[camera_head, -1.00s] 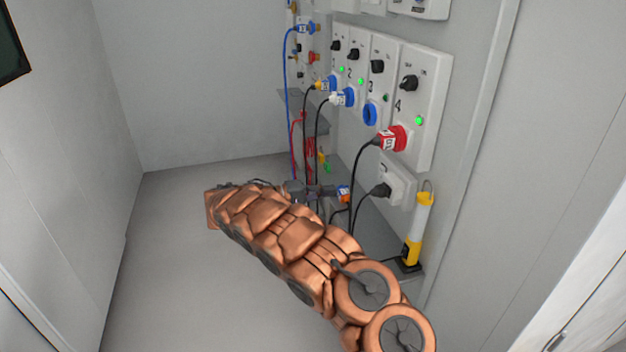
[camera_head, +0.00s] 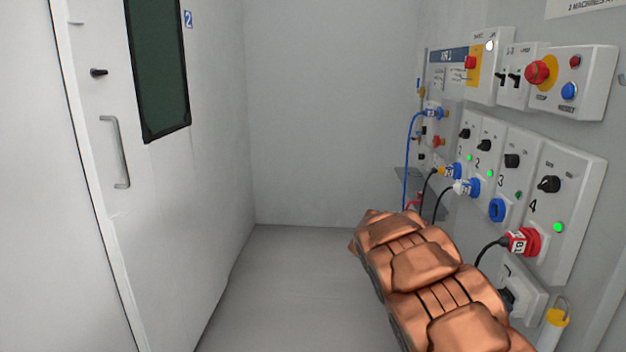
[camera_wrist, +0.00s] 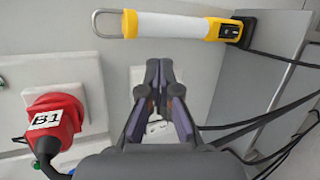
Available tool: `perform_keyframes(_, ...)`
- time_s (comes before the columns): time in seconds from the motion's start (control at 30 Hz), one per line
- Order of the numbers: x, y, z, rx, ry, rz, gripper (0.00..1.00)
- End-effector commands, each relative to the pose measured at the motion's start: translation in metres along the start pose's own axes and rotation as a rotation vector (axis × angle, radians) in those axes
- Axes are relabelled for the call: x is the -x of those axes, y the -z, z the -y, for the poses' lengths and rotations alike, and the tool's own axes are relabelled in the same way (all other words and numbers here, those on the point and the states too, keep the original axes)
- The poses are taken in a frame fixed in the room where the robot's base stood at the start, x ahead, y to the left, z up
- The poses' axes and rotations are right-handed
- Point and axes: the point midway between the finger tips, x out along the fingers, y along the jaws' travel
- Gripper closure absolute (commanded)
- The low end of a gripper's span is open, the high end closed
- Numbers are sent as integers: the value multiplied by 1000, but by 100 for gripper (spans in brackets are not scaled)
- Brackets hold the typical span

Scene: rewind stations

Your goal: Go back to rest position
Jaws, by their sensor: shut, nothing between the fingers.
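My gripper (camera_wrist: 158,82) shows in the wrist view with its two dark fingers close together and nothing visible between the tips. Behind the fingers is a pale wall socket box, partly hidden by them. In the head view my copper arm reaches from the lower right toward the panel wall, and the gripper itself is hidden. A red plug (camera_wrist: 52,122) labelled B1 sits left of the gripper in the wrist view, apart from it. The same red plug (camera_head: 522,242) is in the socket of station 4 in the head view.
A yellow and white lamp (camera_wrist: 178,25) is close by the gripper, with black cables (camera_wrist: 275,150) to the right. Station panels, blue plugs (camera_head: 468,187) and an emergency stop (camera_head: 540,73) line the right wall. A door (camera_head: 165,180) stands left. The middle floor (camera_head: 290,290) is clear.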

Motion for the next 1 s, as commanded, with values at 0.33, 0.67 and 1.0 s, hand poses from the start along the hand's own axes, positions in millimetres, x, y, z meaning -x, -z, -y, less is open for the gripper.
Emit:
perform_keyframes(0.33, -17, -92, 8, 52, 258, 48, 100)
perform_keyframes(0.67, -15, -176, 42, 108, 526, 42, 100)
perform_keyframes(1.0, 8, -259, 91, 176, 808, -15, 100)
